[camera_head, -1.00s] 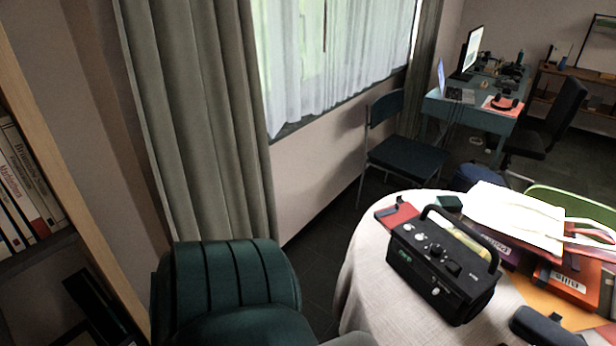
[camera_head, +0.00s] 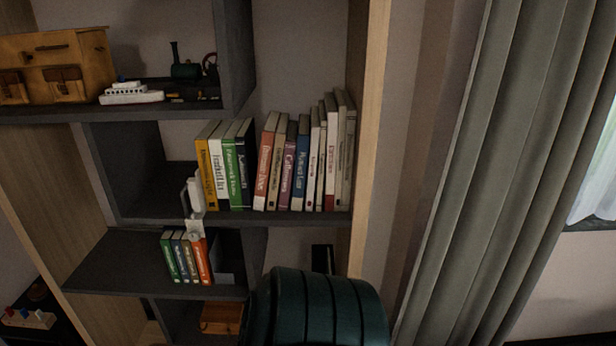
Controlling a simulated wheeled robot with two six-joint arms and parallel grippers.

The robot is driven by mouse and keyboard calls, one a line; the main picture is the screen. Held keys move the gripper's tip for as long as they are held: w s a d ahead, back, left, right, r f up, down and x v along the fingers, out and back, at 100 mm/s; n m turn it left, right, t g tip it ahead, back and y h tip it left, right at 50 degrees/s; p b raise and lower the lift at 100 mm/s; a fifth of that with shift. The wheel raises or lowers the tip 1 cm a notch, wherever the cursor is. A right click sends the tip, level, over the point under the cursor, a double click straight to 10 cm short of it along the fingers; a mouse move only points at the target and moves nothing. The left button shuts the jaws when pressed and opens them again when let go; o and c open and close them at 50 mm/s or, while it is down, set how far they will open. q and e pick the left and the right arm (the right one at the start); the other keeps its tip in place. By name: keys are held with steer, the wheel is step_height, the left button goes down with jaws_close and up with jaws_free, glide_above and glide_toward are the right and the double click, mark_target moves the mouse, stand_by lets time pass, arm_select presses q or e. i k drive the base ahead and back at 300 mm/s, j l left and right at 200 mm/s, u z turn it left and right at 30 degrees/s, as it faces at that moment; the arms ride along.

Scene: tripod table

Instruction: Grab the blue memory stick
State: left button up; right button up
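No blue memory stick shows in the head view at this moment. Neither of my grippers is in view. The table is out of view too.
A bookshelf (camera_head: 290,219) fills the left and middle, with rows of books (camera_head: 305,165), a toy ship (camera_head: 131,94) and a wooden case (camera_head: 58,66). A dark green armchair (camera_head: 318,308) stands in front of it at the bottom. A grey-green curtain (camera_head: 500,170) hangs at right.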

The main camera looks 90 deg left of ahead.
mark_target(24, 314)
steer(key=k+j+u, duration=0.2)
steer(key=u, duration=2.05)
steer(key=j+u, duration=0.25)
steer(key=u, duration=0.2)
steer(key=i+j+u, duration=0.1)
steer(key=j+u, duration=0.15)
steer(key=u, duration=0.2)
steer(key=i+j+u, duration=0.1)
steer(key=u, duration=0.35)
steer(key=i+j+u, duration=0.15)
steer(key=u, duration=0.25)
steer(key=i+j+u, duration=0.2)
steer(key=i+j, duration=0.2)
steer(key=i+j+u, duration=0.15)
steer(key=i+j, duration=0.15)
steer(key=i, duration=0.25)
